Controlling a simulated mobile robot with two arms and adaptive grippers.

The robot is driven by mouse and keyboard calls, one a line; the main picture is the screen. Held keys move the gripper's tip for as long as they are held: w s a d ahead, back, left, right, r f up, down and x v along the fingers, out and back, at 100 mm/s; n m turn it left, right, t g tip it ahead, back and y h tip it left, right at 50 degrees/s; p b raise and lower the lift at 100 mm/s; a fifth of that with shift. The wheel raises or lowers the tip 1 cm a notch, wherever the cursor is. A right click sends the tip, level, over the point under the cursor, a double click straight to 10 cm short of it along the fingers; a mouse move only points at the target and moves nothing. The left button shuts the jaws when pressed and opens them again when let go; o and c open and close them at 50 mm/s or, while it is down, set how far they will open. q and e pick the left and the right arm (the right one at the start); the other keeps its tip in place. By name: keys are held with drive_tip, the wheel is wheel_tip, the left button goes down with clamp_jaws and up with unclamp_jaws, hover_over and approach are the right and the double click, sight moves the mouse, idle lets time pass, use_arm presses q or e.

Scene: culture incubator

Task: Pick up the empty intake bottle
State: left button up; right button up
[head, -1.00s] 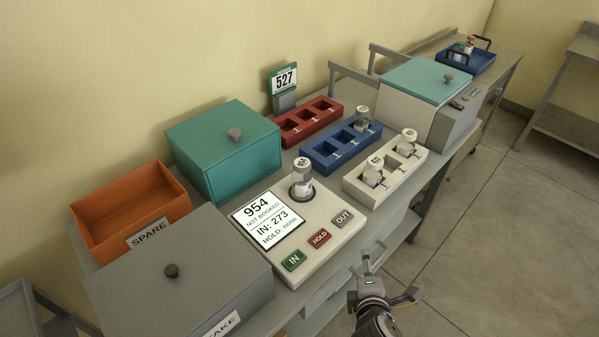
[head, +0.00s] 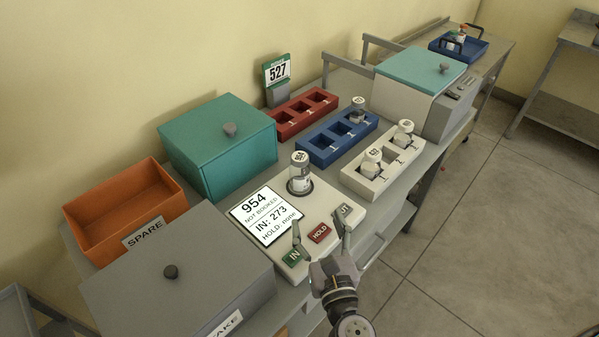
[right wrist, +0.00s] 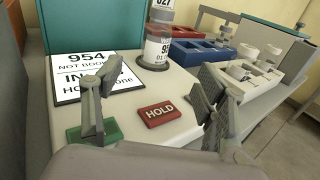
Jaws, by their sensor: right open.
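A white-capped bottle (head: 300,175) stands upright in the round seat of the pale console (head: 341,190). It also shows in the right wrist view (right wrist: 158,47), its top cut off by the frame edge. I cannot tell whether it is empty. The console screen (head: 265,215) reads "954 NOT BOOKED, IN: 273, HOLD: none". My right gripper (head: 318,228) is open and empty over the console's front buttons, on the near side of the bottle and apart from it. In the right wrist view its fingers (right wrist: 158,88) frame the red HOLD button (right wrist: 157,111). My left gripper is not in view.
A white rack (head: 378,189) and a blue rack (head: 322,154) hold bottles; a red rack (head: 285,128) looks empty. A teal box (head: 218,150), an orange SPARE bin (head: 88,214) and a grey lidded box (head: 200,260) stand left. A 527 sign (head: 277,70) stands behind.

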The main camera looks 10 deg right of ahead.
sight(302, 177)
drive_tip(key=shift+w+a+r, duration=0.15)
drive_tip(key=shift+w, duration=0.15)
drive_tip(key=w+p, duration=0.2)
drive_tip(key=w, duration=0.9)
drive_tip(key=shift+w+p, duration=0.25)
drive_tip(key=shift+p, duration=0.05)
drive_tip(key=shift+w+p, duration=0.45)
drive_tip(key=shift+w, duration=2.25)
drive_tip(key=shift+s+r, duration=0.1)
drive_tip(key=shift+c, duration=0.3)
drive_tip(key=shift+c, duration=0.6)
drive_tip(key=c, duration=1)
